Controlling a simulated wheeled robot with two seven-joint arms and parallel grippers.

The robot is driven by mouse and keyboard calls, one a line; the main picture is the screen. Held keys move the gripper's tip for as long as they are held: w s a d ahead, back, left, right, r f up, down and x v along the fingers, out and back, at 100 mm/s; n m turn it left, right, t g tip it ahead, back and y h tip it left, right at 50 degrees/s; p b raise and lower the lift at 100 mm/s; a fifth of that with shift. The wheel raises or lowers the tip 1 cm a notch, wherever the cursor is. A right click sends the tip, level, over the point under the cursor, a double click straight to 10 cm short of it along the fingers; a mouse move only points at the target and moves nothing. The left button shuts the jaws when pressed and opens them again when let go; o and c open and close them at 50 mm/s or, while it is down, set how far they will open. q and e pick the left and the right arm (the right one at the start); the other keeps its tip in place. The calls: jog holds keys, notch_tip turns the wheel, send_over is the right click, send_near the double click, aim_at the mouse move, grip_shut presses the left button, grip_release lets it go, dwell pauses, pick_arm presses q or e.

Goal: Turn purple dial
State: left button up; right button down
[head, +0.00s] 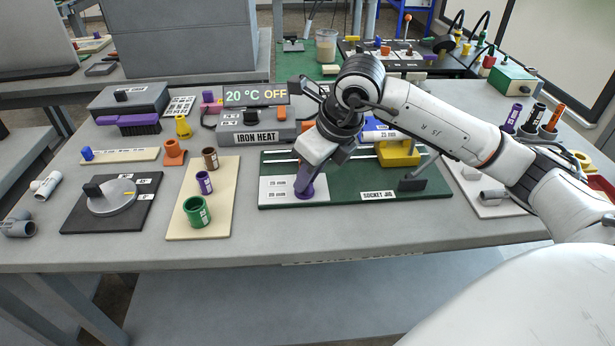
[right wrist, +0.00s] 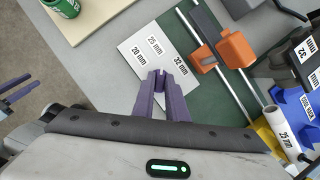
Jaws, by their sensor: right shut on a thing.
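My right gripper (head: 304,189) reaches down onto the white card at the left end of the green socket jig board. The purple dial stands on this card, and its wide foot shows below the fingertips in the head view. In the right wrist view my right gripper (right wrist: 161,74) has its purple-grey fingers close together, shut on the dial, which they mostly hide. The white size card (right wrist: 135,62) is marked 20 mm, 25 mm and 32 mm. My left gripper (right wrist: 17,90) shows only at the left edge of the wrist view, its two prongs apart and empty.
Left of the green board (head: 345,193) is a beige board (head: 222,215) with a green cup, a purple one and a brown one. A grey dial plate (head: 75,218) lies further left. The iron heater (head: 250,135) reads 20 °C OFF. The front table edge is clear.

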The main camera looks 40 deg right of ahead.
dwell(0.4)
jog(key=c, duration=1.8)
grip_release()
jog(key=shift+o, duration=0.2)
jog(key=shift+r, duration=0.1)
jog(key=a+v, duration=0.1)
jog(key=v, duration=0.9)
jog(key=shift+d, duration=0.45)
jog(key=shift+s+r, duration=0.1)
